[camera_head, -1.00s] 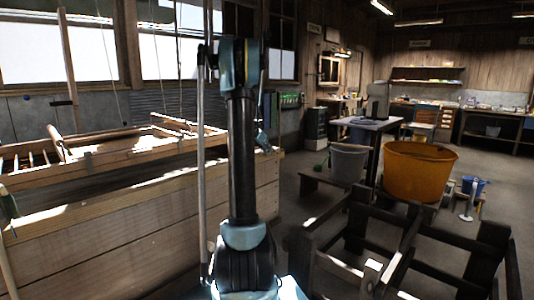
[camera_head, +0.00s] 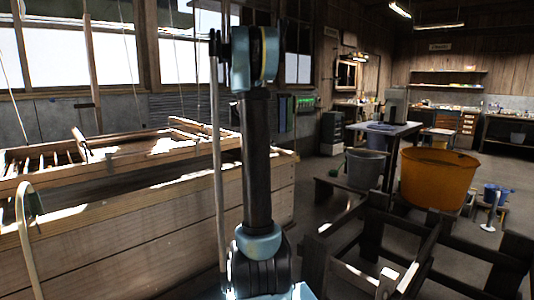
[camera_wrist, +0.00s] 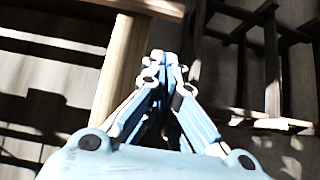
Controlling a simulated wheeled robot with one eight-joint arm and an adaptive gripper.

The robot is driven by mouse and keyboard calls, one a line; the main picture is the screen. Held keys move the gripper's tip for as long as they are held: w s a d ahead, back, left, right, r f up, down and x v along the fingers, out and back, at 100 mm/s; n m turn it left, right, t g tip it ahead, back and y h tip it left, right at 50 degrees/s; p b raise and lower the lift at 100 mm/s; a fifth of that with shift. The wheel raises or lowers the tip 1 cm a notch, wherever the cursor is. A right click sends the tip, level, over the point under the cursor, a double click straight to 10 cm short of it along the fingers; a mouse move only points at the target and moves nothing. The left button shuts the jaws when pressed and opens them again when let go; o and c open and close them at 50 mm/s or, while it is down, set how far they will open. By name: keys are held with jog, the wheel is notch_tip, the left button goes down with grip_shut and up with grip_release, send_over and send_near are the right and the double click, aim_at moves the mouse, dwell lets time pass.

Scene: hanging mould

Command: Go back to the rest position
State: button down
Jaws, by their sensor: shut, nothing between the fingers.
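My gripper (camera_wrist: 166,62) shows in the wrist view with its pale blue fingers drawn together at the tips and nothing between them. It points down past a wooden beam (camera_wrist: 124,65), over a dim floor. I cannot tell whether it touches the beam. In the head view my arm stands upright in the middle, and the gripper cannot be made out. The wooden mould frame (camera_head: 120,158) lies over the large wooden vat (camera_head: 150,235) at the left.
A dark wooden stand (camera_head: 375,245) is close on the right. Behind it are an orange tub (camera_head: 438,180), a grey bucket (camera_head: 367,168) and a small table (camera_head: 390,128). A curved pale handle (camera_head: 24,240) rises at the left edge. Open floor shows at the far right.

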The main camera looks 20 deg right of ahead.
jog(key=s+a+f+m+y, duration=0.2)
jog(key=s+a+m, duration=0.4)
jog(key=s, duration=0.6)
jog(key=s+a+f+m+y, duration=0.2)
jog(key=s+a+m, duration=0.3)
jog(key=s+a, duration=0.5)
jog(key=s+a+f+m+y, duration=0.1)
jog(key=s+a+f+m, duration=0.2)
jog(key=s+f, duration=0.2)
jog(key=s+a+f+m+g+y, duration=0.1)
jog(key=s+a+f+m, duration=0.3)
jog(key=s, duration=0.7)
jog(key=s+a+f+m+y, duration=0.2)
jog(key=s+a+f+m, duration=0.2)
jog(key=s, duration=0.4)
jog(key=shift+x, duration=0.85)
jog(key=shift+s, duration=0.2)
jog(key=shift+w+f, duration=0.2)
jog(key=shift+w, duration=0.2)
